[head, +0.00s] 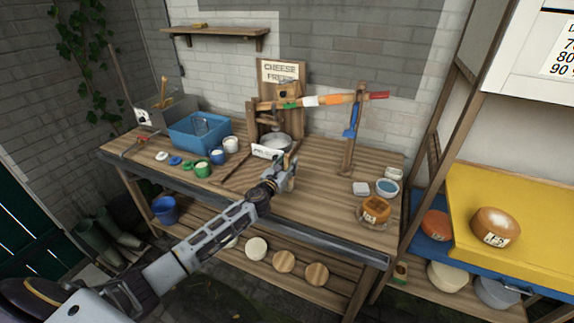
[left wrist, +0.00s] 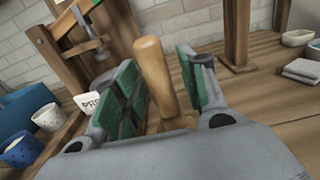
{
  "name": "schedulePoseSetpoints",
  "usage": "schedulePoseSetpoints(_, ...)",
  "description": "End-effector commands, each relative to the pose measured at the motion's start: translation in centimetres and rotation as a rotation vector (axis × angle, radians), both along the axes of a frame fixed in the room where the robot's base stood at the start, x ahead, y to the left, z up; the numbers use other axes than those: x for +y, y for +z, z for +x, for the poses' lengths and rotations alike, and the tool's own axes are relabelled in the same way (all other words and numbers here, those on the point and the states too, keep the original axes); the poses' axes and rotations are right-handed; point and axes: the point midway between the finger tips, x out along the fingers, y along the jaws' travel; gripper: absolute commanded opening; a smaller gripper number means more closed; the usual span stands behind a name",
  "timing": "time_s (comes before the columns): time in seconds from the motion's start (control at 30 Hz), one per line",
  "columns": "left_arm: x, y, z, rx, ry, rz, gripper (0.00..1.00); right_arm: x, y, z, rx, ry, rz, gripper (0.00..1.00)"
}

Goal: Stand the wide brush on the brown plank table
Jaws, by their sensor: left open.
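The brown plank table (head: 318,188) fills the middle of the head view. My left gripper (head: 283,172) is over its middle, in front of the press; it also shows in the left wrist view (left wrist: 160,85). Its two green-padded fingers are open. A smooth wooden handle (left wrist: 154,75), which looks like that of the wide brush, stands nearly upright between the fingers, with a gap at the right finger. Its lower part is mostly hidden behind the gripper body; wood shows at its foot. In the head view I cannot make the brush out. My right gripper is out of view.
A wooden press (head: 268,105) and a post (head: 354,130) with a striped bar stand at the back. A blue crate (head: 200,134) and several small pots are on the left. A cheese (head: 376,208), a bowl (head: 387,187) and a folded cloth (head: 361,189) are on the right.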

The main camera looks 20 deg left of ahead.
Motion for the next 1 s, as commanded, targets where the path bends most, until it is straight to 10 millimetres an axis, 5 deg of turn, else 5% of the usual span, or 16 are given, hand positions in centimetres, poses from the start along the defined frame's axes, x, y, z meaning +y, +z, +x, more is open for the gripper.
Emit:
schedulePoseSetpoints(0.37, 0.0, 0.3, -0.2, 0.0, 0.0, 0.0, 0.42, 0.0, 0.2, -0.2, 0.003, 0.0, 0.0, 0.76)
schedulePoseSetpoints(1.0, 0.2, 0.2, -5.4, 0.0, -0.001, 0.0, 0.42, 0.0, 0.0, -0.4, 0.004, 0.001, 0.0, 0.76)
